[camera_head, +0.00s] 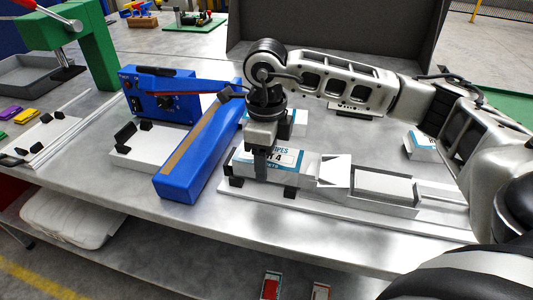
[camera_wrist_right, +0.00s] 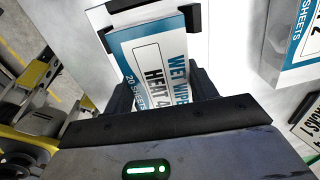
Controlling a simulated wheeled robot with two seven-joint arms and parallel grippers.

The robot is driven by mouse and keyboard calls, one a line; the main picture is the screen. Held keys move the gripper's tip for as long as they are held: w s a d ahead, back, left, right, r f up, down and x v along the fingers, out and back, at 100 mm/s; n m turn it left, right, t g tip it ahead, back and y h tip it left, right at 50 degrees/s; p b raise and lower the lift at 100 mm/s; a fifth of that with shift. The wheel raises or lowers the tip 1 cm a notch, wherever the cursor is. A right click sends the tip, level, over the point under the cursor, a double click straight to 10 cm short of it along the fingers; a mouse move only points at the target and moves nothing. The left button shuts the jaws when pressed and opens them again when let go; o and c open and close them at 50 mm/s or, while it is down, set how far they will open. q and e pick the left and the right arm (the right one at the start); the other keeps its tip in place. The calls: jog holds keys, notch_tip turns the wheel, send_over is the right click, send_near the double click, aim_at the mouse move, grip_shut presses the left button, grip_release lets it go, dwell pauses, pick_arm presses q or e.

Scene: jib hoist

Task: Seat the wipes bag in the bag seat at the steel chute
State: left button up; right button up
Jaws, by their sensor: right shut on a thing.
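The wipes bag (camera_head: 285,157), white and blue with a "4" on its label, is at the left end of the steel chute (camera_head: 385,189). My right gripper (camera_head: 261,166) comes down over it and is shut on it; the bag also shows between the black fingers in the right wrist view (camera_wrist_right: 155,70). The bag seat (camera_head: 290,192) has black corner brackets, which show close around the bag's far end in the wrist view (camera_wrist_right: 192,17). Whether the bag rests fully on the seat floor cannot be told. My left gripper is not in view.
A blue sealer with a long bar (camera_head: 195,160) stands just left of the seat. Other bags lie behind it and at right (camera_head: 421,145). A white fixture (camera_head: 145,148) with black brackets and a green press (camera_head: 98,55) are farther left. The table's front strip is clear.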

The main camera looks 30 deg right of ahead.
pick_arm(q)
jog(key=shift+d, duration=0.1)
pick_arm(e)
jog(key=shift+f, duration=0.4)
pick_arm(q)
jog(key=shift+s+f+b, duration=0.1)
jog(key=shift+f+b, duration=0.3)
jog(key=shift+b, duration=0.05)
pick_arm(e)
jog(key=shift+f, duration=0.3)
jog(key=o, duration=1)
pick_arm(q)
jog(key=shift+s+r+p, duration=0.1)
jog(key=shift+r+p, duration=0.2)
jog(key=shift+p, duration=0.45)
pick_arm(e)
notch_tip(320, 180, up, 16)
